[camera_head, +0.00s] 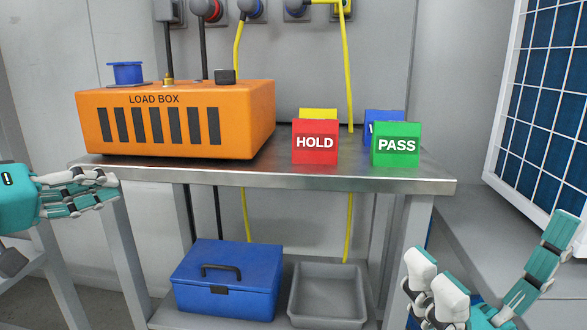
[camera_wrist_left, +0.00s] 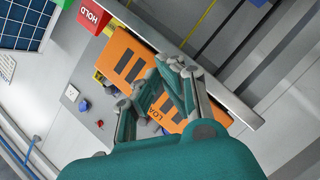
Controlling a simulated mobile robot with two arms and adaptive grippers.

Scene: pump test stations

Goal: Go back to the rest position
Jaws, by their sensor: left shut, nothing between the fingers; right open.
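My left gripper (camera_head: 95,190) is at the left edge of the head view, in front of the table's left end and apart from the load box. Its fingers are closed with nothing between them. In the left wrist view its fingers (camera_wrist_left: 165,85) reach across the view of the orange box behind. My right gripper (camera_head: 488,290) is at the lower right of the head view, its fingers spread wide and empty, in front of the table's right legs.
A metal table (camera_head: 330,177) bears the orange load box (camera_head: 255,115), a red HOLD block (camera_head: 315,155), a green PASS block (camera_head: 397,160), and partly hidden yellow (camera_head: 318,114) and blue blocks (camera_head: 385,115). A blue toolbox (camera_head: 225,285) and grey bin (camera_head: 328,315) sit below. A solar panel (camera_head: 545,90) stands right.

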